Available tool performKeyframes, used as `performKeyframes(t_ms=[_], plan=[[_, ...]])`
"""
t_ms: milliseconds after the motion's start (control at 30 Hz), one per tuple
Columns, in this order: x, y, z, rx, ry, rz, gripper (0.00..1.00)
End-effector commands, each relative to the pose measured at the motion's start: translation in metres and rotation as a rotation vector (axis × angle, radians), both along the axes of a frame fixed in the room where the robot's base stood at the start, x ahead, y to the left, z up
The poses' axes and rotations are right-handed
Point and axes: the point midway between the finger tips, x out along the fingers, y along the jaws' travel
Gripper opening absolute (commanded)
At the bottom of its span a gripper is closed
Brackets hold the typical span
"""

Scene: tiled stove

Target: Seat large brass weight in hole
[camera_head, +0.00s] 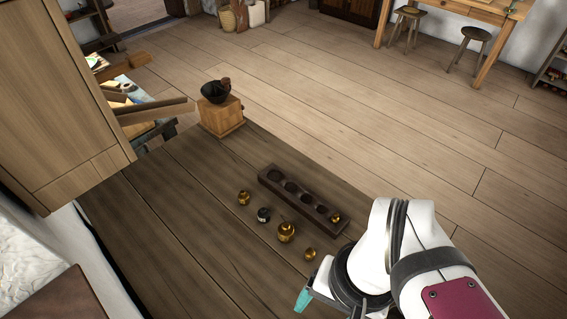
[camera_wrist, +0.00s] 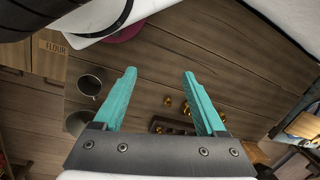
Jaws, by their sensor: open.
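The large brass weight (camera_head: 286,232) stands on the dark plank table, in front of a long dark wooden block (camera_head: 292,192) with a row of round holes. A small brass weight (camera_head: 336,217) sits in the block's right-end hole; the other holes look empty. My gripper (camera_head: 304,298) is at the lower edge of the head view, nearer the camera than the weights and apart from them. In the wrist view, my gripper's (camera_wrist: 159,72) teal fingers are spread wide with nothing between them. Small brass weights and part of the block (camera_wrist: 158,123) show beyond; I cannot tell which is the large one.
A brass weight (camera_head: 243,198), a dark weight (camera_head: 263,215) and a small brass weight (camera_head: 310,254) stand beside the large one. A wooden coffee grinder (camera_head: 221,115) stands at the table's far corner. A wooden cabinet (camera_head: 60,90) is at left. The table's left part is clear.

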Motion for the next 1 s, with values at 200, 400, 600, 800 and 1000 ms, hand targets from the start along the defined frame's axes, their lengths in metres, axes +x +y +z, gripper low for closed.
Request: performKeyframes(t_ms=[200, 400, 600, 800, 1000], plan=[[0.000, 0.000, 0.000, 0.000, 0.000, 0.000, 0.86], [0.021, 0.000, 0.005, -0.010, -0.022, 0.184, 0.86], [0.144, 0.012, -0.004, -0.054, -0.134, 1.261, 0.86], [0.230, 0.038, -0.045, -0.063, -0.184, 2.084, 0.86], [0.245, 0.043, -0.057, -0.062, -0.190, 2.253, 0.86]])
